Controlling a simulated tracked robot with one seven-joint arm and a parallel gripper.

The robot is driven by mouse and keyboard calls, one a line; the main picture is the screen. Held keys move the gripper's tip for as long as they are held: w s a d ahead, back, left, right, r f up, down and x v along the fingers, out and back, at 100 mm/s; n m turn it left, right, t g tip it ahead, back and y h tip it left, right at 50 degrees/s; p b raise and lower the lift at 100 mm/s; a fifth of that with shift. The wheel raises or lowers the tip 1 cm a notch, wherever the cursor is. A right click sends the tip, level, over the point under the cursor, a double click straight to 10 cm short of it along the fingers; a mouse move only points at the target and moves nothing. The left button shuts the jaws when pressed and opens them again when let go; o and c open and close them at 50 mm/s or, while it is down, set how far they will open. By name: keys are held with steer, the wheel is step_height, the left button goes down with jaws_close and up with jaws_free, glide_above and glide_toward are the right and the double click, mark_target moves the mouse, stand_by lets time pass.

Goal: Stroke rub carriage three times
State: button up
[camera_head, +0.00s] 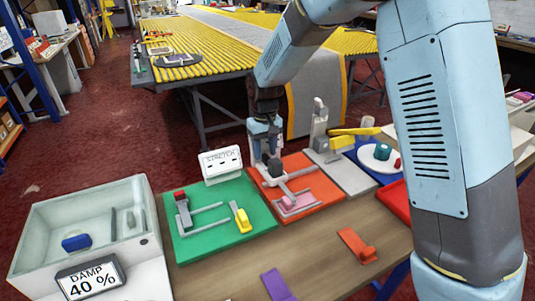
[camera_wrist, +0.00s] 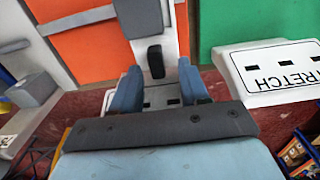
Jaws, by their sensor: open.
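The orange board (camera_head: 325,187) carries a grey frame with bars (camera_head: 300,176) over a pink patch (camera_head: 296,203). I take the grey part at its back to be the rub carriage; my gripper partly hides it. My gripper (camera_head: 267,150) points down at the back of this board. In the wrist view my gripper (camera_wrist: 158,78) is open, with one blue finger on each side of a black upright grip (camera_wrist: 155,62). The fingers look apart from the grip. The orange board (camera_wrist: 78,40) also shows there.
A green board (camera_head: 222,222) with a red-topped post and yellow clamp lies left, below a STRETCH sign (camera_head: 221,163). A grey board (camera_head: 348,175) with a post and yellow-handled tool lies right. A glass DAMP box (camera_head: 90,230) stands far left. An orange block (camera_head: 357,245) lies in front.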

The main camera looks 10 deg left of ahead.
step_height(320, 180, up, 12)
stand_by(0.4)
steer(key=s+d+r+m+t, duration=0.1)
steer(key=s+d+r, duration=0.25)
steer(key=d, duration=0.35)
steer(key=s+d+r+m+t+y, duration=0.1)
steer(key=s+d+r, duration=0.1)
steer(key=d+r, duration=0.35)
steer(key=s+d+r+m, duration=0.1)
steer(key=s+d+r, duration=0.1)
steer(key=d, duration=0.7)
steer(key=s+d+m+t+h, duration=0.1)
steer(key=s+d+m+t, duration=0.2)
steer(key=s+d, duration=1.1)
steer(key=s+m, duration=0.1)
steer(key=s, duration=0.2)
steer(key=shift+s+f+t, duration=0.2)
steer(key=shift+f+t, duration=0.1)
steer(key=shift+f, duration=0.1)
steer(key=shift+s, duration=0.1)
